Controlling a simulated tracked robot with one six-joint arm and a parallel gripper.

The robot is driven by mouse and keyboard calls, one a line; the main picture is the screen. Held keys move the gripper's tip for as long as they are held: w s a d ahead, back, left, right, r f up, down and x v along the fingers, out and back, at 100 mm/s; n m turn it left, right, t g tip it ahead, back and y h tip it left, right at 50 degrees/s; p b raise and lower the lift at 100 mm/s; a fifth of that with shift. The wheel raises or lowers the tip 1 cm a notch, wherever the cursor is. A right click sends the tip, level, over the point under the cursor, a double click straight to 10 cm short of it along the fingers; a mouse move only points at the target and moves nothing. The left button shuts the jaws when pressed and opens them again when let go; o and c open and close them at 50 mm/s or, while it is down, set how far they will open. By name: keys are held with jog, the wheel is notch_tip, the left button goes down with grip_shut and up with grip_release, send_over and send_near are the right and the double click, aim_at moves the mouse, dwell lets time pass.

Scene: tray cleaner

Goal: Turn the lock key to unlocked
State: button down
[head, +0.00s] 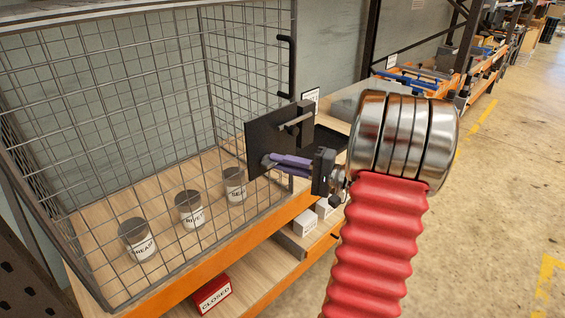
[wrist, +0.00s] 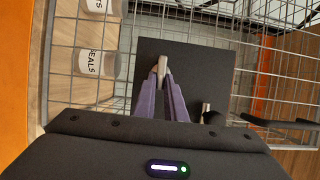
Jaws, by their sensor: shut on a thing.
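A dark lock plate (head: 262,128) is mounted on the front of a wire mesh cage; it also shows in the wrist view (wrist: 205,72). My gripper (head: 270,160) reaches the lower part of the plate with its purple fingers. In the wrist view my gripper (wrist: 163,78) is shut on a pale metal key (wrist: 162,66), which stands out from the plate. The fingers hide most of the key in the head view. A metal bolt handle (head: 295,123) sits higher on the plate, apart from the fingers.
The cage (head: 130,70) stands on a wooden shelf with an orange edge (head: 215,262). Three labelled cans (head: 190,208) stand inside behind the mesh. A red box (head: 213,293) marked CLOSED and white boxes (head: 305,222) sit below. Open floor (head: 500,190) lies to the right.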

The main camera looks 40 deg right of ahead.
jog(key=c, duration=1.8)
grip_release()
jog(key=shift+f, duration=0.1)
jog(key=shift+d, duration=0.1)
jog(key=v, duration=1.3)
jog(key=shift+s+d+f, duration=0.1)
jog(key=shift+s+d, duration=0.05)
jog(key=shift+s, duration=0.25)
